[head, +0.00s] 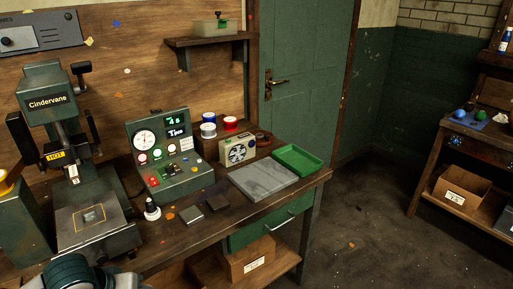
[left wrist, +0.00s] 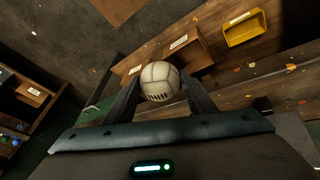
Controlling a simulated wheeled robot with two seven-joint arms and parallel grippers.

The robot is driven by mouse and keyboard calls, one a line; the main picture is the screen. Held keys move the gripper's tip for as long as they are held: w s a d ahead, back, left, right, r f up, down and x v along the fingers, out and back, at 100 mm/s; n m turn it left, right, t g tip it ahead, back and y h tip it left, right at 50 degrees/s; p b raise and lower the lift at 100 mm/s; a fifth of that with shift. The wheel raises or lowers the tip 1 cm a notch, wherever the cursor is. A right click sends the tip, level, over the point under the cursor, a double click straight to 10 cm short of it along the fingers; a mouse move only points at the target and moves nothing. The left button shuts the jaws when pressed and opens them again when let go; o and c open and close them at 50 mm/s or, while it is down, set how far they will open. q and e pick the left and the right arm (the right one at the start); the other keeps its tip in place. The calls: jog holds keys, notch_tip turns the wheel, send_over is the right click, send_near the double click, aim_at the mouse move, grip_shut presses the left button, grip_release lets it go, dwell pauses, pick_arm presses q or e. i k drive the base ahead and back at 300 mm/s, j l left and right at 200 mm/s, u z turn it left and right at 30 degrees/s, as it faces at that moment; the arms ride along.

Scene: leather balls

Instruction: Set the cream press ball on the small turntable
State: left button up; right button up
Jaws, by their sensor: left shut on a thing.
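The cream press ball (left wrist: 160,80), pale with panel seams and a row of dark stitches, is between the two fingers of my left gripper (left wrist: 161,90) in the left wrist view. The gripper is shut on it, and the ball is seen against the floor and wooden furniture beyond. In the head view neither the ball nor my left gripper shows; only a part of my arm (head: 75,271) is at the bottom left edge. I cannot make out the small turntable in either view. My right gripper is not in view.
A side table at right holds coloured balls on a blue cloth (head: 472,123). Floor between is open.

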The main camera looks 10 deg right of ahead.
aim_at(259, 134)
jog(key=z, duration=1.65)
jog(key=i, duration=2.9)
jog(key=u, duration=1.45)
